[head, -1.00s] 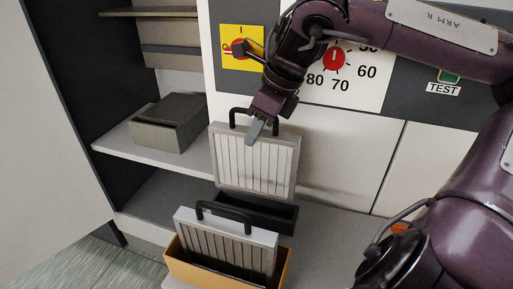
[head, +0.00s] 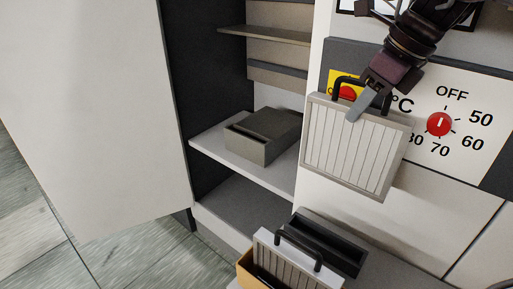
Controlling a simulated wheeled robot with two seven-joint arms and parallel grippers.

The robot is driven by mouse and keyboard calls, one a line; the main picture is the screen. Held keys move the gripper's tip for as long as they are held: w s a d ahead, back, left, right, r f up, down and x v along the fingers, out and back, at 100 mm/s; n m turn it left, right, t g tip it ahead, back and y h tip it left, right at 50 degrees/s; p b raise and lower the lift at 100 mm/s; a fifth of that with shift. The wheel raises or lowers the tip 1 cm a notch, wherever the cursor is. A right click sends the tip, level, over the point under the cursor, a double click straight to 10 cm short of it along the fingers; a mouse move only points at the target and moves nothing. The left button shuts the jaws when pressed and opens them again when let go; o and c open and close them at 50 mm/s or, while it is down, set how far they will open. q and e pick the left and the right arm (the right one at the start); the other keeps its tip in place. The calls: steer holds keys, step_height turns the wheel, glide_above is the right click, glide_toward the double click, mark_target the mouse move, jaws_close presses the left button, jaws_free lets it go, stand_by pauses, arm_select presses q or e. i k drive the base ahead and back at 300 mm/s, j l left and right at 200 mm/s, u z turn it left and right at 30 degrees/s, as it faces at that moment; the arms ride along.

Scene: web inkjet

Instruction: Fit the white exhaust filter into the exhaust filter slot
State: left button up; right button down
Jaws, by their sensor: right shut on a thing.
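My right gripper (head: 366,104) comes down from the top right and is shut on the white filter (head: 350,149) at its black handle (head: 343,82). The filter is a pale pleated panel with a light frame. It hangs in the air, slightly tilted, in front of the control panel and covers part of it. Below it, apart, an open black holder (head: 345,262) lies on the grey ledge; I cannot tell whether this is the exhaust filter slot. My left gripper is not in view.
A second, greyer pleated filter (head: 273,262) with a black handle stands in a tan box (head: 244,272) at the bottom. A grey box (head: 262,135) sits on a shelf in the open cabinet. A white door (head: 90,110) stands at left. The panel has a red knob (head: 439,124).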

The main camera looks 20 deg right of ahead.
mark_target(261, 136)
steer(key=j+z, duration=0.25)
steer(key=j, duration=0.95)
steer(key=i+j+z, duration=0.3)
steer(key=i+j, duration=0.15)
steer(key=i, duration=0.2)
steer(key=i+j+z, duration=0.3)
steer(key=i+j, duration=0.3)
steer(key=i+z, duration=0.2)
steer(key=i, duration=0.6)
